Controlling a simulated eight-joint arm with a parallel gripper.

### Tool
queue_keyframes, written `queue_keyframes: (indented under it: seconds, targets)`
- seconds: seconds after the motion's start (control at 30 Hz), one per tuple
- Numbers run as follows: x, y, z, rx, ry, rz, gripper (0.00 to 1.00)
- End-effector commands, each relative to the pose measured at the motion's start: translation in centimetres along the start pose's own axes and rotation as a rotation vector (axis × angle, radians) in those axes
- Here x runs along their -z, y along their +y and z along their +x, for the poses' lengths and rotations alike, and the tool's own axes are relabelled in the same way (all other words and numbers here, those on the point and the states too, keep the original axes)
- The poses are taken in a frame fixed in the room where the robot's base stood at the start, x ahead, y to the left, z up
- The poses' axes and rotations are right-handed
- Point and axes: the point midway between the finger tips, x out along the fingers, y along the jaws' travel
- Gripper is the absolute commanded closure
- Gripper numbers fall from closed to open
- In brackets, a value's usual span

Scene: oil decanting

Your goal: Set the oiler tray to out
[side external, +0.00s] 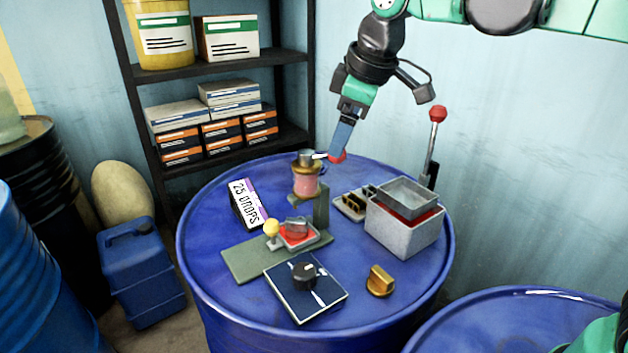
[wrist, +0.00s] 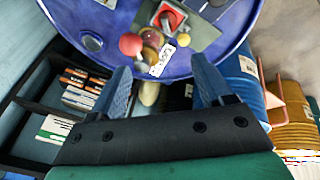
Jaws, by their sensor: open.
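The oiler has a pink glass body (side external: 306,182) with a metal top, held on a grey-green stand (side external: 322,208). A lever with a red ball (side external: 337,157) sticks out from its top. The oiler tray (side external: 291,243) is red, lies on the green base plate below and in front of the oiler, and carries a small metal cup (side external: 297,227). A pale yellow knob (side external: 272,227) stands at its left. The tray shows in the wrist view (wrist: 168,24). My gripper (side external: 340,150) is open and empty, pointing down at the red ball; contact is unclear. Its fingers are spread in the wrist view (wrist: 160,68).
A "25 DROPS" sign (side external: 246,203) stands left of the oiler. A dark blue panel with a black dial (side external: 304,276) lies in front, a brass knob (side external: 380,281) at right. A grey metal box (side external: 404,232) and a red-tipped lever (side external: 437,116) stand behind right. Shelves are at back left.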

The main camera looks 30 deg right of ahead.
Motion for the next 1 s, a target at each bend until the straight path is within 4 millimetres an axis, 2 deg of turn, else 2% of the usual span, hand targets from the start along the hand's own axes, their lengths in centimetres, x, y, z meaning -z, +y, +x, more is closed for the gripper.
queue_keyframes:
  seconds: [0.03, 0.2, 0.53, 0.9, 1.0]
  targets:
    - [1.7, 0.1, 0.7, 0.016, -0.019, -0.082, 0.28]
    - [5.5, -0.2, 3.2, 0.068, -0.081, -0.337, 0.28]
    - [9.4, -2.0, 8.0, 0.149, -0.152, -0.672, 0.28]
    - [7.1, -3.8, 15.2, 0.151, -0.153, -0.679, 0.28]
    - [6.7, -4.0, 16.3, 0.151, -0.153, -0.679, 0.28]
